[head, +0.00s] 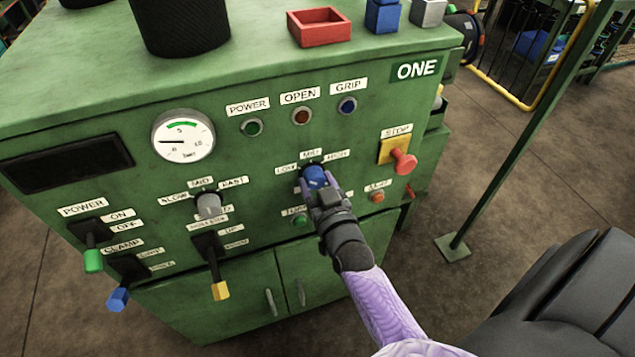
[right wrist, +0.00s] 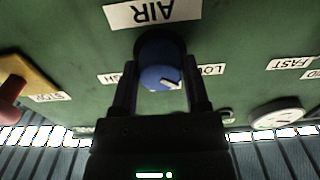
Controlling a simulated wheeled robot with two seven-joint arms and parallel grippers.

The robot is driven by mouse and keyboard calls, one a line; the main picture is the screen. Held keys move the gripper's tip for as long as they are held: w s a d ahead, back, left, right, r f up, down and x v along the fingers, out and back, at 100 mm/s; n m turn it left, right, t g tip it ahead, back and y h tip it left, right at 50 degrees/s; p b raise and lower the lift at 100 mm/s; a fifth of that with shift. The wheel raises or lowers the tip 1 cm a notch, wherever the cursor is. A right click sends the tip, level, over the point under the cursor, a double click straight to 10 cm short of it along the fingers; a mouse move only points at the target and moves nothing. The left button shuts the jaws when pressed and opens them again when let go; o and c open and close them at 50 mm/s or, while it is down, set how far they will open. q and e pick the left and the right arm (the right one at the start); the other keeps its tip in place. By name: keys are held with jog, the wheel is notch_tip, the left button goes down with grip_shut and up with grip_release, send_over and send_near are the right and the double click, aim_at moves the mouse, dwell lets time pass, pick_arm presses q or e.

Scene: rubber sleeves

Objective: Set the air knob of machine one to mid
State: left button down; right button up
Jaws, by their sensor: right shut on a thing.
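The blue air knob (head: 315,178) sits on the green front panel of machine one (head: 240,280), below the labels LOW (head: 287,168), MID (head: 311,154) and HIGH (head: 337,155). My right gripper (head: 318,186) is shut on it, coming from the lower right. The right wrist view is upside down; there the knob (right wrist: 160,77) is between the two dark fingers (right wrist: 160,90). Its white mark points to the picture's right and slightly down, towards the LOW side. The gripper hides the AIR label in the head view. My left gripper is not in view.
A grey speed knob (head: 208,205) and a gauge (head: 183,136) are to the left. A red stop button (head: 404,161) sticks out to the right. Levers with green (head: 93,261), blue (head: 118,298) and yellow (head: 220,291) ends stick out lower left.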

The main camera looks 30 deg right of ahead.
jog(key=shift+m, duration=0.3)
jog(key=shift+m+p, duration=0.5)
jog(key=shift+m, duration=0.4)
jog(key=m, duration=0.2)
jog(key=shift+m+p, duration=0.3)
jog(key=shift+p, duration=0.05)
jog(key=m, duration=0.4)
jog(key=shift+m, duration=0.6)
jog(key=o, duration=1.3)
jog(key=shift+c, duration=0.2)
jog(key=p+v, duration=0.2)
jog(key=v, duration=0.8)
